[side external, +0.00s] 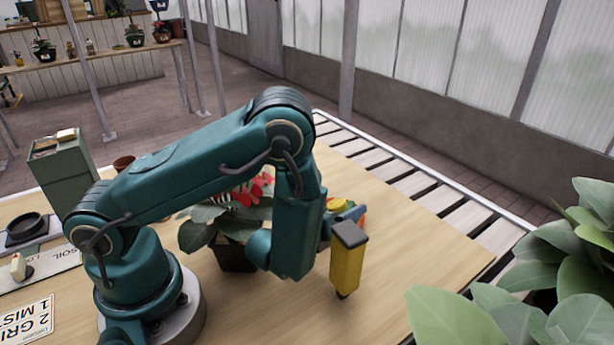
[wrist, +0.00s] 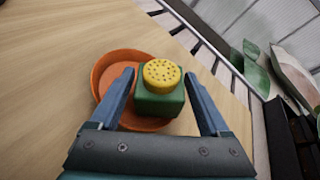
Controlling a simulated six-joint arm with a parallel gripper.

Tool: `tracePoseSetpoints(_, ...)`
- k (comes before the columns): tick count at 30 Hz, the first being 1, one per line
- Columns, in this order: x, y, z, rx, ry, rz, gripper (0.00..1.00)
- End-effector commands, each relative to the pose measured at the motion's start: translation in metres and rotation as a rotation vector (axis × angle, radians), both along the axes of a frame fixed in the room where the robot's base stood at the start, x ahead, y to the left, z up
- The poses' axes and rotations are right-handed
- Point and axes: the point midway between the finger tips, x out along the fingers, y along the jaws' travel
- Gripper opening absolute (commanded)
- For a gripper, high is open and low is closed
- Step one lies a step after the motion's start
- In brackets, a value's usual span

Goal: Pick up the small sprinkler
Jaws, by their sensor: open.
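The small sprinkler (wrist: 160,102) has a green body and a round yellow head with holes. In the wrist view it is in or over an orange dish (wrist: 104,72), close to the dish's right side. My gripper (wrist: 159,76) is open, one blue finger on each side of the sprinkler in that view. I see no finger touching it, and I cannot tell the height gap. In the side external view the sprinkler's yellow head (side external: 338,203) shows just behind my gripper (side external: 350,214), and the rest is mostly hidden.
A potted plant with red flowers (side external: 238,222) stands close behind my arm. Large leaves (side external: 500,310) fill the right foreground. The wooden table (side external: 420,240) is clear to the right.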

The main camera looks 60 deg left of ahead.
Motion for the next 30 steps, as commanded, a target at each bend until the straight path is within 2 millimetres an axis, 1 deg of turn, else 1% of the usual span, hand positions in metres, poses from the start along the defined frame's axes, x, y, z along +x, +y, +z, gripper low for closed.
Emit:
tracePoseSetpoints(4,0.000,0.000,0.000,0.001,0.000,0.000,0.80)
tracePoseSetpoints(5,0.000,0.000,0.000,0.001,0.000,0.000,0.76)
tracePoseSetpoints(6,0.000,0.000,0.000,0.001,0.000,0.000,0.61)
tracePoseSetpoints(8,0.000,0.000,0.000,0.001,0.000,0.000,0.38)
tracePoseSetpoints(9,0.000,0.000,0.000,0.001,0.000,0.000,0.23)
tracePoseSetpoints(10,0.000,0.000,0.000,0.001,0.000,0.000,0.11)
tracePoseSetpoints(11,0.000,0.000,0.000,0.001,0.000,0.000,0.02)
tracePoseSetpoints(12,0.000,0.000,0.000,0.000,-0.001,0.000,0.00)
tracePoseSetpoints(19,0.000,0.000,0.001,0.000,-0.001,0.000,0.00)
tracePoseSetpoints(23,0.000,0.000,0.005,0.000,-0.001,0.000,0.00)
tracePoseSetpoints(26,0.000,0.000,0.011,0.000,-0.004,0.000,0.00)
tracePoseSetpoints(30,0.000,0.000,0.026,-0.003,-0.005,0.000,0.00)
